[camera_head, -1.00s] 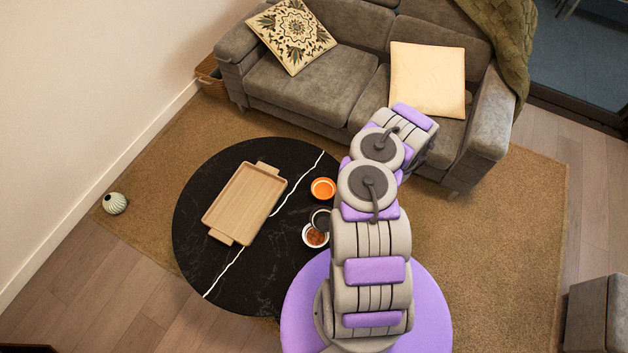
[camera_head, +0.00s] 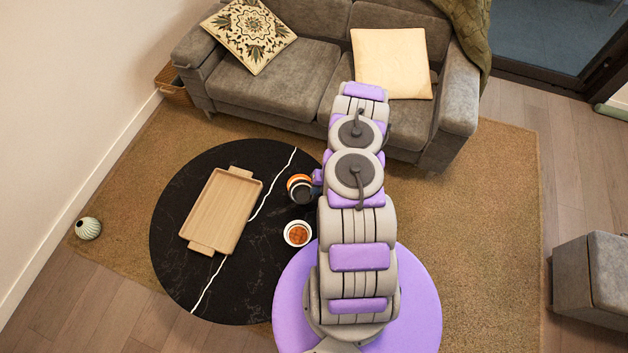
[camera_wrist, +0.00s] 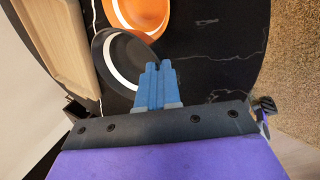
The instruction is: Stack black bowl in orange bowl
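The black bowl (camera_head: 303,193) is in front of the orange bowl (camera_head: 293,180) in the head view and covers part of it. In the wrist view the black bowl (camera_wrist: 104,62) is at my gripper (camera_wrist: 157,66), whose blue fingers are closed together on its near right rim. The orange bowl (camera_wrist: 150,14) lies just beyond it, cut off by the top edge. Both bowls show a white band. The height of the black bowl above the table is hard to tell. My arm hides most of the gripper in the head view.
A white bowl with brownish contents (camera_head: 298,233) stands nearer on the round black table (camera_head: 185,260). A wooden tray (camera_head: 205,247) lies to the left. A grey sofa (camera_head: 275,85) is behind the table. The table's front left is clear.

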